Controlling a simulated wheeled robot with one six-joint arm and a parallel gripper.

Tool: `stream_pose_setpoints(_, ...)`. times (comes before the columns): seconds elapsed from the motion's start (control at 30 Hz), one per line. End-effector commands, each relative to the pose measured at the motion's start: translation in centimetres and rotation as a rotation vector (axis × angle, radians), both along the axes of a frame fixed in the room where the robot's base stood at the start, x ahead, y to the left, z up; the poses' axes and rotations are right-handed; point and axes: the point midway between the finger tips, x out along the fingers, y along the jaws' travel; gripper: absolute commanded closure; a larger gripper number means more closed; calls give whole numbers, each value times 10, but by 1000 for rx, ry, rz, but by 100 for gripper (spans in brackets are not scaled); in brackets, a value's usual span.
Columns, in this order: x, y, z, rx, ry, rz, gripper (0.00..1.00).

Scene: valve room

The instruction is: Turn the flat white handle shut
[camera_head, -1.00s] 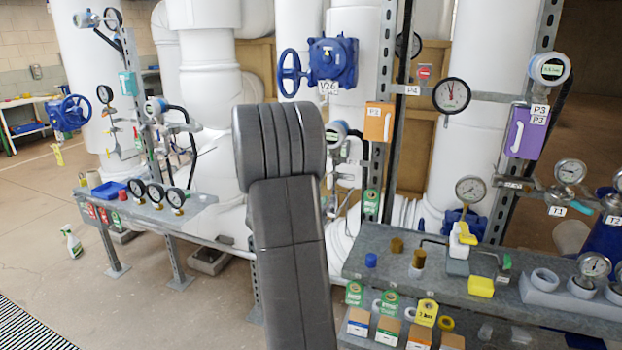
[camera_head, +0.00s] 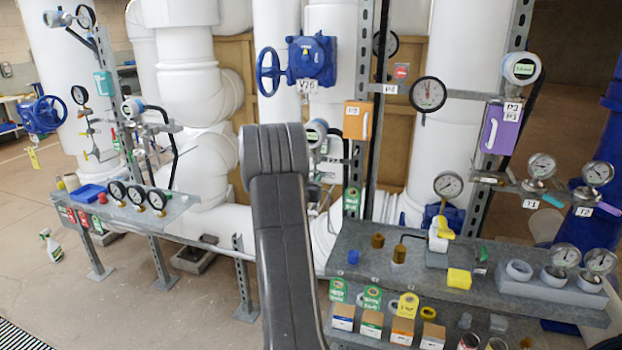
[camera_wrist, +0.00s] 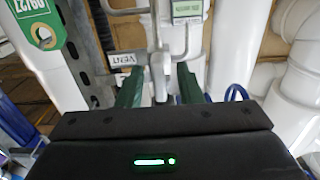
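In the wrist view, a flat pale handle (camera_wrist: 158,77) stands upright between the two dark green fingers of my gripper (camera_wrist: 160,92). It hangs below a pale valve body beside a plate marked VENT (camera_wrist: 126,58). The fingers are apart, with a gap visible on each side of the handle; I cannot tell how deep it sits between them. In the head view, my own arm hides the gripper and most of this spot; only part of the white fittings (camera_head: 328,172) under a round transmitter (camera_head: 316,130) shows to its right.
A green tag (camera_wrist: 38,25) and a steel post are close on the left in the wrist view. A blue valve (camera_head: 311,60) with a handwheel is above the arm in the head view. A grey shelf (camera_head: 400,262) with small parts stands to the right.

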Motion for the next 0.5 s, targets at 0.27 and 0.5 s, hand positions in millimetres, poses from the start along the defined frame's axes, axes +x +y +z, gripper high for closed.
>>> stream_pose_setpoints(0.27,2,-1,0,0,0,0,67)
stream_pose_setpoints(0.5,2,-1,0,0,0,0,100)
